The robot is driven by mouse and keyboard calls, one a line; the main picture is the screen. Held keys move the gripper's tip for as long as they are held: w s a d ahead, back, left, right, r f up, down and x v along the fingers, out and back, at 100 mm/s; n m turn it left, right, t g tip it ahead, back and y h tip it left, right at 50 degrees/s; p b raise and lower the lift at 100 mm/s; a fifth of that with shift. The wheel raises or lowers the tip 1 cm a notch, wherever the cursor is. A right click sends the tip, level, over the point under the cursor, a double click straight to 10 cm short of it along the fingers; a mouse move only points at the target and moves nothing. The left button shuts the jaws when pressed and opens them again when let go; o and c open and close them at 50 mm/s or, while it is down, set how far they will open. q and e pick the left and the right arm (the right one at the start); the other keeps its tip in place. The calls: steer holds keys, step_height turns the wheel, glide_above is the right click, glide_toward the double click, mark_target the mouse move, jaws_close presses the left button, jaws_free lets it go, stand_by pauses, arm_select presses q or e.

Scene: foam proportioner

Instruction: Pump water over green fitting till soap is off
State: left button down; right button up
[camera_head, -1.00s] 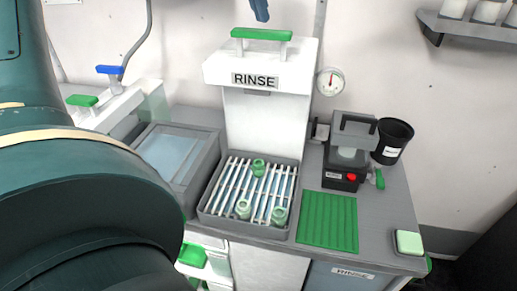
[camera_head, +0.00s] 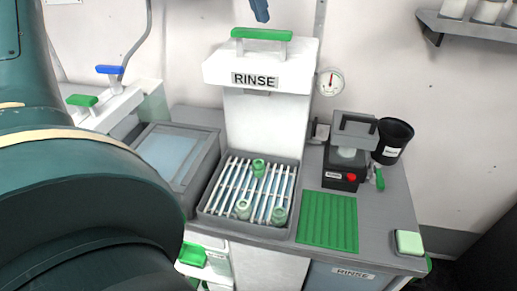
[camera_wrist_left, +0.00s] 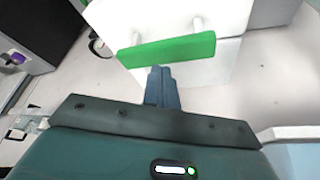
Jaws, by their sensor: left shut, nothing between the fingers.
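The white RINSE pump (camera_head: 262,68) stands behind a rack, with a green handle (camera_head: 262,34) on top. Green fittings stand on the slatted rinse rack (camera_head: 206,208): one at the back (camera_head: 258,167), one at front left (camera_head: 243,209) and one at front right (camera_head: 280,216). They look pale green; I cannot tell whether soap is on them, and no water stream shows. My left gripper (camera_head: 260,10) is shut and empty, its blue-grey tips above the handle. In the left wrist view its tips (camera_wrist_left: 162,74) lie just in front of the green handle (camera_wrist_left: 168,50); contact is unclear. My right gripper is out of view.
A green ribbed mat (camera_head: 328,221), a dark device with a red button (camera_head: 350,155) and a black cup (camera_head: 392,140) are on the right of the counter. A lidded basin (camera_head: 170,150) is left of the rack. A gauge (camera_head: 330,82) hangs on the wall.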

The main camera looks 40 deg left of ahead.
mark_target(258, 31)
arm_select(q)
steer(key=shift+s+f, duration=0.1)
steer(key=shift+f, duration=2.5)
steer(key=shift+r+p, duration=0.35)
steer(key=shift+r, duration=2.25)
steer(key=shift+r, duration=0.1)
step_height(258, 31, up, 6)
steer(key=shift+f, duration=0.1)
